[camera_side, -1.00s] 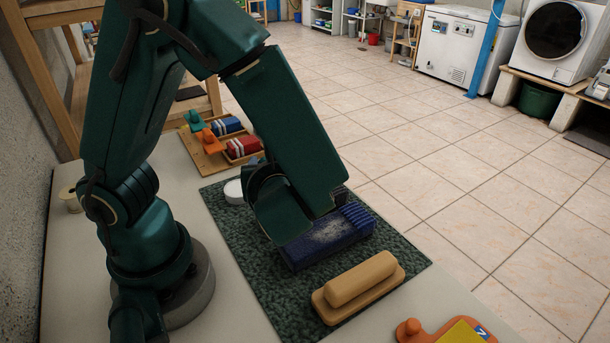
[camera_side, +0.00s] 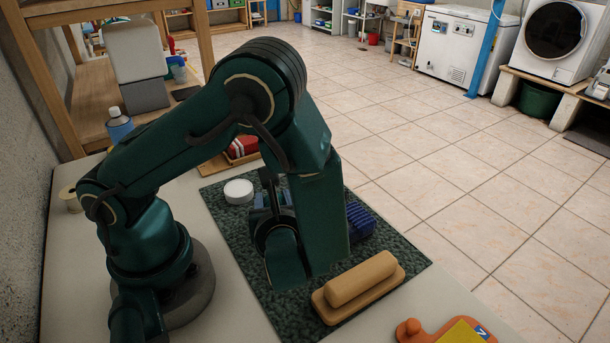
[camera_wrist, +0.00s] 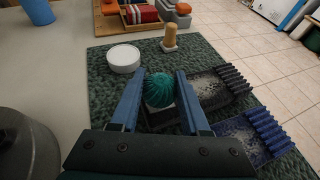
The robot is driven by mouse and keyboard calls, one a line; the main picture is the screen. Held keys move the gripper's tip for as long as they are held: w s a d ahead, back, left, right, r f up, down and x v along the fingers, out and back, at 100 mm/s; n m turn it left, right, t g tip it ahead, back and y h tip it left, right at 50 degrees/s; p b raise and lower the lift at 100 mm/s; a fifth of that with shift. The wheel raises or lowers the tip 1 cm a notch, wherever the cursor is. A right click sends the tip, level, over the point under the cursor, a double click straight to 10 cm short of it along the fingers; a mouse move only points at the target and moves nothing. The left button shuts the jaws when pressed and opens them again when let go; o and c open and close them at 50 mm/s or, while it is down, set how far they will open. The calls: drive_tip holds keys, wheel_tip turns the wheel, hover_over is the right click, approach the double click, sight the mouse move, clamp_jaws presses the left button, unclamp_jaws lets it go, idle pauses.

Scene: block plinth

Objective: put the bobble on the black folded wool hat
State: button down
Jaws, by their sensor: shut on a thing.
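My gripper (camera_wrist: 161,76) is shut on a teal, ribbed wool ball, the bobble (camera_wrist: 160,88), with a pale part below it. The black folded hat (camera_wrist: 215,85), a dark slab with a greyish top and a ribbed end, lies just right of the bobble in the wrist view. The bobble overlaps its left part there; I cannot tell whether they touch. A similar blue folded hat (camera_wrist: 258,132) lies nearer; its ribbed end shows in the side view (camera_side: 361,221). In the side view my arm hides the bobble and most of both hats.
A white round disc (camera_side: 238,191) lies on the dark green mat (camera_side: 215,200). A tan rounded block on a base (camera_side: 360,280) lies at the mat's near edge. An orange piece (camera_side: 435,333) is at the table front. A wooden tray (camera_side: 215,167) stands behind.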

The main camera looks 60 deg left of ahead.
drive_tip(key=shift+f, duration=0.15)
drive_tip(key=shift+c, duration=1.9)
unclamp_jaws()
drive_tip(key=shift+r, duration=0.2)
drive_tip(key=v, duration=1.1)
wheel_tip(320, 180, up, 8)
drive_tip(key=s+a+n+h, duration=0.1)
drive_tip(key=a+n+h, duration=0.1)
drive_tip(key=n+h, duration=1)
drive_tip(key=n, duration=1)
drive_tip(key=shift+a+t+h, duration=0.2)
drive_tip(key=shift+t+h, duration=0.1)
